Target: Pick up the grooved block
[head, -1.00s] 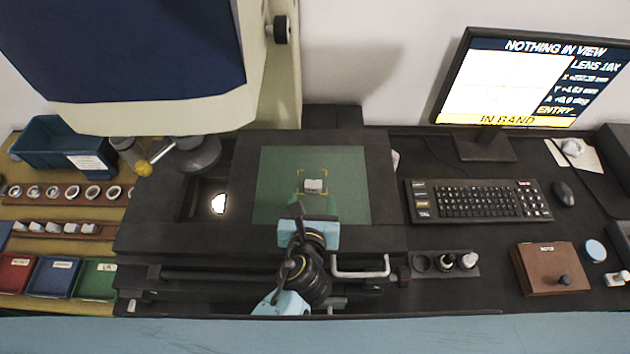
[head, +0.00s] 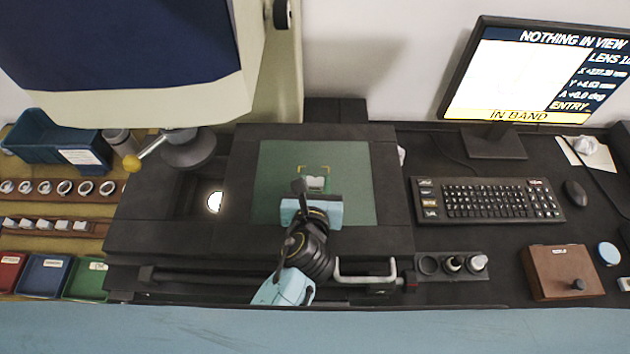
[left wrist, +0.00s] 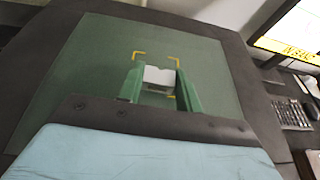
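The grooved block (head: 316,183) is small and pale, with a notch in its top edge. It sits on the green mat inside yellow corner marks, and it also shows in the left wrist view (left wrist: 158,77). My left gripper (head: 314,187) reaches over the mat from the front. In the left wrist view its green fingers (left wrist: 160,70) stand open on either side of the block, close to its sides. Contact cannot be made out. The block's lower part is partly hidden by the gripper. My right gripper is not in view.
The green mat (head: 354,205) lies on a dark stage (head: 385,160), clear around the block. A microscope-like column and housing (head: 130,50) rises at the back left. A ball-ended lever (head: 150,152) is left of the stage. Keyboard (head: 490,200) and monitor (head: 535,75) stand right.

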